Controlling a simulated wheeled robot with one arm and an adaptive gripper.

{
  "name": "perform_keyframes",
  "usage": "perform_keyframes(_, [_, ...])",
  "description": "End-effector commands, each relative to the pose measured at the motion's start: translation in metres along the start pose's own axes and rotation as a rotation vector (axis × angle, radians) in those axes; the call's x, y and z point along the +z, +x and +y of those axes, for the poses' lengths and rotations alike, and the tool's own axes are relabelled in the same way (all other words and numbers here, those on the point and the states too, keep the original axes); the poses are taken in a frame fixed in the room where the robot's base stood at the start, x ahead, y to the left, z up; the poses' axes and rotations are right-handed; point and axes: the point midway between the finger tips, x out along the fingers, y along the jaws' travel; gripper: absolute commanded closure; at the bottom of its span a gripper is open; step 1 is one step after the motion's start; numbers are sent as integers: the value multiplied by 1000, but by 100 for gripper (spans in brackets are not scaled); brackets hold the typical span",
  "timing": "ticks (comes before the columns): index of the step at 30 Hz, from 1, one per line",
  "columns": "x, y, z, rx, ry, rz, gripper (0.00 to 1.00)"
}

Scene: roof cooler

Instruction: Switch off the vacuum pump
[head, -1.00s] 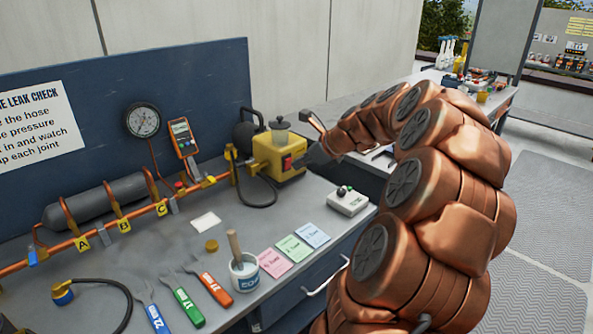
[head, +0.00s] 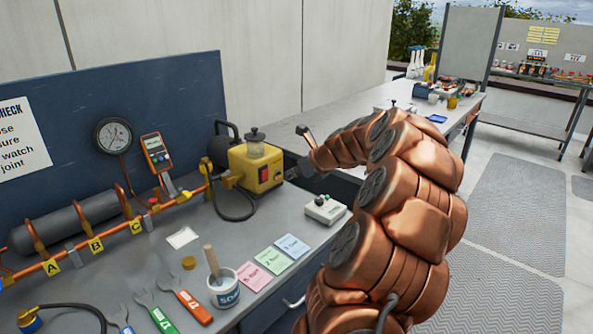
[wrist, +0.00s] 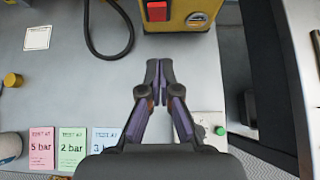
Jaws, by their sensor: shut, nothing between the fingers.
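The vacuum pump (head: 250,170) is a yellow box with a dark motor and a clear jar on top, standing at the back right of the bench. Its red switch (head: 264,174) is on the front face. In the wrist view the switch (wrist: 157,11) shows at the top edge, a little left of the fingertips. My gripper (wrist: 159,73) is shut and empty, its tips pointing at the pump's front with a gap of bench between. Which way the switch is set I cannot tell.
A black hose (head: 236,205) loops in front of the pump. A small box with a green button (head: 325,208) stands to the right. Coloured cards (head: 272,261), a pot with a brush (head: 222,290) and wrenches lie nearer. A copper pipe (head: 100,241) runs along the left.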

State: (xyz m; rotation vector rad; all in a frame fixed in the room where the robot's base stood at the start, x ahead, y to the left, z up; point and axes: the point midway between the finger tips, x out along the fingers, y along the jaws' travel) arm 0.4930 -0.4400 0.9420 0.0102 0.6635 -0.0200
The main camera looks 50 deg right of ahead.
Motion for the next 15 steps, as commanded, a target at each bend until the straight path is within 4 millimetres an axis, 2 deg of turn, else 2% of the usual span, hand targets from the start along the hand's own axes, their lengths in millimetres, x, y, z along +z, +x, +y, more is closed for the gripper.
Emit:
perform_keyframes(1, [0,11,1,3,0,1,100])
perform_keyframes(9, [-1,58,2,3,-2,3,100])
perform_keyframes(15, [20,74,-1,-3,-4,-1,100])
